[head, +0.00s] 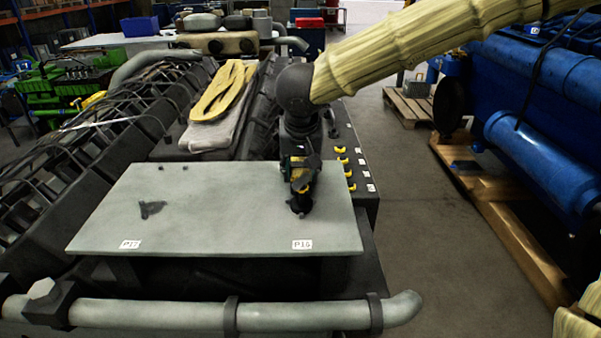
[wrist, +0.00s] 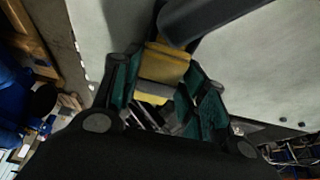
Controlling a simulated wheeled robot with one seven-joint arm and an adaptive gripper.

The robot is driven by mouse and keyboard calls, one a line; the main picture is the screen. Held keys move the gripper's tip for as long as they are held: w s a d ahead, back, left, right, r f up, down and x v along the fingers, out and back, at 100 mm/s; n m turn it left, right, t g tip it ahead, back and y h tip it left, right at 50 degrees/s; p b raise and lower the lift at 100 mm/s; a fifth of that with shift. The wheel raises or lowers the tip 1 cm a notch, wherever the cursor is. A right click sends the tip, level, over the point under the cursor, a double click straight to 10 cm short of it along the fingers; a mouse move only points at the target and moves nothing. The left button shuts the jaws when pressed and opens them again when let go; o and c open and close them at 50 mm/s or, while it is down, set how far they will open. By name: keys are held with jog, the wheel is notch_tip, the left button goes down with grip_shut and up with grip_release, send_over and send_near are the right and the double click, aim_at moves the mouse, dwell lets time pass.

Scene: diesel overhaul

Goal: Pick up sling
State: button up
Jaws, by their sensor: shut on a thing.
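A folded yellow sling (head: 224,90) lies in loops on a grey pad, behind the flat plate in the head view. It is not visible in the wrist view. My gripper (head: 299,182) points down over the right part of the plate, well to the front right of the sling and apart from it. In the wrist view my gripper (wrist: 165,95) is shut on a small yellow-and-dark part (wrist: 166,64). The part's lower end is at or just above the plate; contact is unclear.
The grey plate (head: 225,215) carries labels P17 and P16 and a small dark piece (head: 151,208). Yellow-knobbed items (head: 342,160) line the ledge to its right. A pale pipe (head: 180,313) crosses the front. A blue engine (head: 550,90) on wooden pallets stands right, past clear floor.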

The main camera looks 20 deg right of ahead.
jog(key=shift+w+r, duration=0.1)
notch_tip(320, 180, up, 3)
jog(key=shift+r+b, duration=0.2)
jog(key=shift+b, duration=0.1)
jog(key=s+a, duration=0.2)
jog(key=s, duration=0.2)
jog(key=s+a+r+b, duration=0.1)
jog(key=s+a, duration=0.2)
jog(key=s, duration=0.2)
jog(key=s+a+b, duration=0.1)
jog(key=s+a, duration=0.1)
jog(key=s, duration=0.3)
jog(key=shift+a+r, duration=0.25)
jog(key=shift+a, duration=0.1)
jog(key=shift+s+r, duration=0.1)
jog(key=shift+r, duration=0.1)
jog(key=shift+r+p, duration=0.85)
jog(key=shift+p, duration=0.55)
notch_tip(320, 180, up, 3)
jog(key=p, duration=0.5)
jog(key=shift+f, duration=0.15)
